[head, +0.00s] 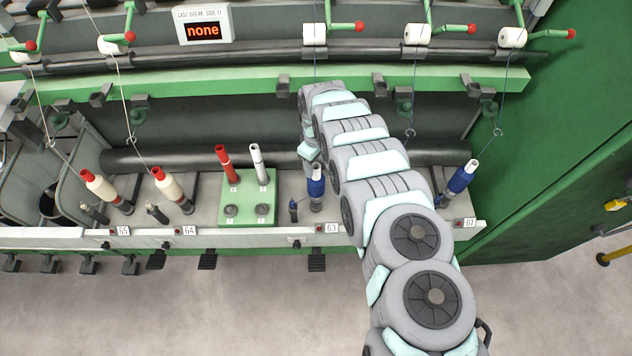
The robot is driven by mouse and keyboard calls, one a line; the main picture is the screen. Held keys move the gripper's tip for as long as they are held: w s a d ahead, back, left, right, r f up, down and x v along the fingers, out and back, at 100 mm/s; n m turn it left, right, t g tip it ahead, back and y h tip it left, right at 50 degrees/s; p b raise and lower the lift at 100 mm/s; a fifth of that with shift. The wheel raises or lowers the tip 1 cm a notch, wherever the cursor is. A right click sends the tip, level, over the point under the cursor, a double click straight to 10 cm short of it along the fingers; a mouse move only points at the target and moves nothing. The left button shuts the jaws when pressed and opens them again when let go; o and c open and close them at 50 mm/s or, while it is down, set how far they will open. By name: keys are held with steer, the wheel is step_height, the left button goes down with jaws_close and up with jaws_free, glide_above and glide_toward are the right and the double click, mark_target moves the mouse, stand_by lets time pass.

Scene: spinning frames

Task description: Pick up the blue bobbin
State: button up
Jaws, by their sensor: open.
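A blue bobbin (316,188) with a white top stands upright on a spindle near label 63. A second blue bobbin (462,178) stands tilted to the right, near label 61, with a thread rising from it. My gripper (311,162) is at the far end of my arm, just above the top of the blue bobbin near 63. The gripper is open. Its fingers are small and partly hidden, so I cannot tell whether they touch the bobbin or are around it.
A green block (248,201) with several pegs holds a red tube (225,163) and a white tube (258,164). Cream bobbins (101,187) with red tops stand at left. A green rail (190,84) and threads are above. My arm covers the area near 62.

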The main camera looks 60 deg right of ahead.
mark_target(316, 166)
steer(key=shift+s+d+f+b, duration=0.15)
steer(key=shift+f+b, duration=0.2)
steer(key=shift+f, duration=0.95)
steer(key=shift+f+b, duration=0.55)
steer(key=shift+f, duration=0.55)
steer(key=shift+r, duration=0.1)
steer(key=shift+c, duration=0.2)
jaws_close()
